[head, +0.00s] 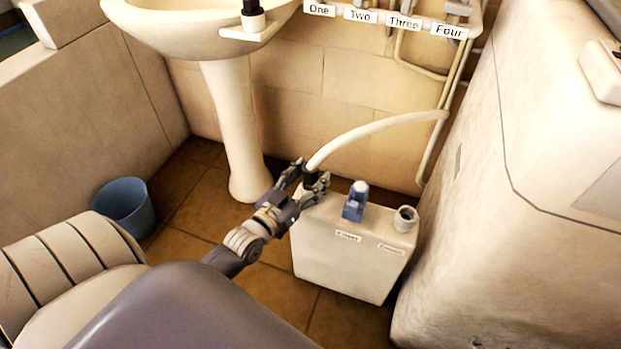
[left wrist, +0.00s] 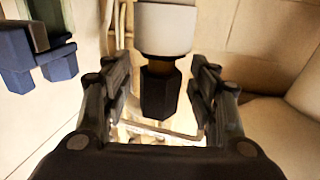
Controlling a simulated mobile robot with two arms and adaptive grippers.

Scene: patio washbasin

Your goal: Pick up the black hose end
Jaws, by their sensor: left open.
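The black hose end (head: 311,180) is a dark fitting on the tip of a cream hose (head: 370,130) that arches down from the wall pipes. In the head view it is at the back left corner of a white box. My left gripper (head: 312,173) is open, with a finger on each side of it. In the left wrist view the black hose end (left wrist: 160,92) looks six-sided and sits below a pale collar (left wrist: 165,28), between the open fingers (left wrist: 160,85). A gap shows on each side of it. My right gripper is not in view.
The white box (head: 345,262) has a blue fitting (head: 355,201) and a round open port (head: 405,218) on top, close to the gripper. The washbasin pedestal (head: 230,125) and a blue bucket (head: 125,205) are to the left. A large pale cabinet (head: 520,200) stands right.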

